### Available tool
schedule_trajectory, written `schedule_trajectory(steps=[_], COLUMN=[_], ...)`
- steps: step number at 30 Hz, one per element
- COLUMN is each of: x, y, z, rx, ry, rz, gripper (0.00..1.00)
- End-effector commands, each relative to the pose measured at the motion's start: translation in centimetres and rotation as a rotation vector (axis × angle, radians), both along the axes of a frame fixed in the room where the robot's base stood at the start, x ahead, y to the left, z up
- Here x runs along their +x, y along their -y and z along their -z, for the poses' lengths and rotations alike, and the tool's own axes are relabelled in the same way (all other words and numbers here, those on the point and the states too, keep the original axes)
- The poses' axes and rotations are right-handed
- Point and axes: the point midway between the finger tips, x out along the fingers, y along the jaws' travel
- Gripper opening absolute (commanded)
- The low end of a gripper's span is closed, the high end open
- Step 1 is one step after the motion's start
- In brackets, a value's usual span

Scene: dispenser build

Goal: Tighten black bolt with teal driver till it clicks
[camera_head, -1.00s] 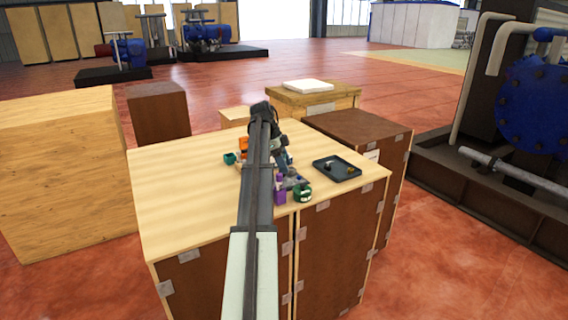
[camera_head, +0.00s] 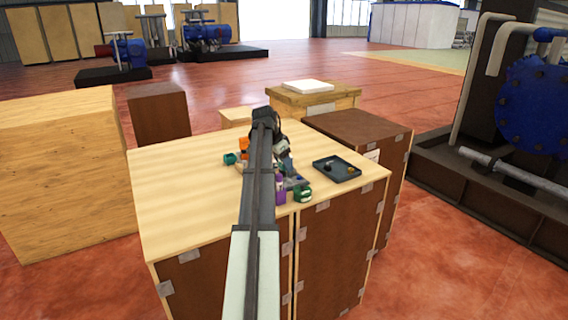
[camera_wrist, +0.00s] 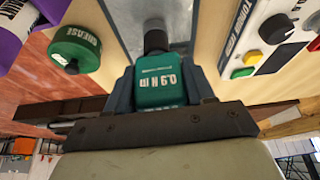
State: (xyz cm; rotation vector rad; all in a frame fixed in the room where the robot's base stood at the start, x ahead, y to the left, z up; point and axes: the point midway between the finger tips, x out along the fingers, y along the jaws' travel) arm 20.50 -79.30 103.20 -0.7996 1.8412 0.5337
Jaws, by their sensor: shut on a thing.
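The teal driver (camera_wrist: 165,82), marked "0.9 N m", is clamped between the two dark fingers of my gripper (camera_wrist: 165,92) in the wrist view. Its black end (camera_wrist: 155,40) points away from my palm, over a grey metal surface (camera_wrist: 180,12). I cannot see the black bolt or tell whether the driver touches it. In the head view my gripper (camera_head: 286,165) is low over the right part of the wooden table (camera_head: 180,190), and my arm hides much of what is around it.
A green grease pot (camera_wrist: 75,50) and a purple object (camera_wrist: 22,30) stand left of the driver. A torque-test box (camera_wrist: 265,38) with a black knob and coloured buttons is to the right. A dark tray (camera_head: 345,178) with small parts lies right of my gripper. The table's left side is clear.

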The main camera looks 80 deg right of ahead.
Motion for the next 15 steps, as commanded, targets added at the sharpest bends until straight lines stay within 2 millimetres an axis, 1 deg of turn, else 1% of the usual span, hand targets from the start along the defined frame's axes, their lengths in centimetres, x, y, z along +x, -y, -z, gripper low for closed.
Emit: schedule_trajectory(steps=[9, 15], x=[0.04, 0.18], y=[-0.03, 0.10], z=[0.01, 0.00], rx=[-0.001, 0.000], ry=[0.001, 0.001], rz=[-0.330, -0.468], gripper=[0.04, 0.04])
